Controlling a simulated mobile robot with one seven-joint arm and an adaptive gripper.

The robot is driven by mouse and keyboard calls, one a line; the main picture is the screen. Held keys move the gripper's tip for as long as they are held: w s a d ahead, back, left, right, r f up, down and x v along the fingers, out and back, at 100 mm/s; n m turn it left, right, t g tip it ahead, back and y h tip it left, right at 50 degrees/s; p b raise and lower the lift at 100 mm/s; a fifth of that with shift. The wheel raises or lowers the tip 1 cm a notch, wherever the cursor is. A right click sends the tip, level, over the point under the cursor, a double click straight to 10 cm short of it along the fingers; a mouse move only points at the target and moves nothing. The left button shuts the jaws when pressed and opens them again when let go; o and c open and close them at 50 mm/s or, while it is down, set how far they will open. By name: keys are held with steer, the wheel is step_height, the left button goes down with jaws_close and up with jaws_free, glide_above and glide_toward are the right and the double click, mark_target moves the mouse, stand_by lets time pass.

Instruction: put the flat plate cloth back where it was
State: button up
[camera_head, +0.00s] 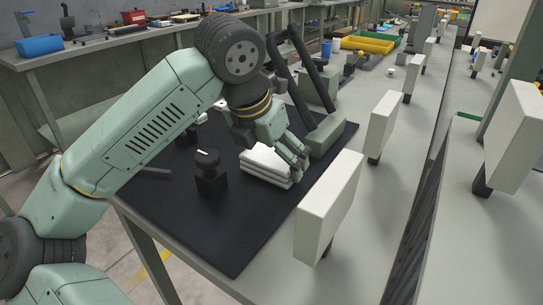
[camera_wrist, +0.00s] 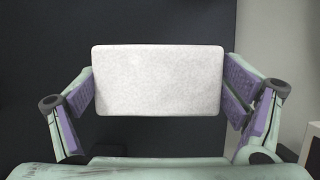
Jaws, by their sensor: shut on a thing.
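The flat plate cloth (camera_head: 264,164) is a white, flat, layered stack low over the black mat (camera_head: 240,225), near the mat's right side. In the wrist view, the cloth (camera_wrist: 158,80) shows as a pale rectangle with rounded corners between my purple-padded fingers. My gripper (camera_head: 291,158) points down at the cloth and is shut on it, one finger at each short end. In the head view, my gripper hides part of the cloth's back and right end. I cannot tell whether the cloth touches the mat.
A small black block with a knob (camera_head: 210,173) stands left of the cloth. A grey-green stand with a black looped frame (camera_head: 325,135) stands close behind it on the right. White upright panels (camera_head: 329,207) line the table's right side. The mat's front is clear.

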steer(key=shift+f, duration=0.1)
steer(key=shift+f, duration=0.15)
steer(key=o, duration=0.7)
steer(key=shift+o, duration=0.2)
steer(key=shift+r, duration=0.2)
steer(key=shift+r, duration=0.25)
steer(key=v, duration=1.1)
steer(key=shift+s+r, duration=0.15)
steer(key=shift+r, duration=0.15)
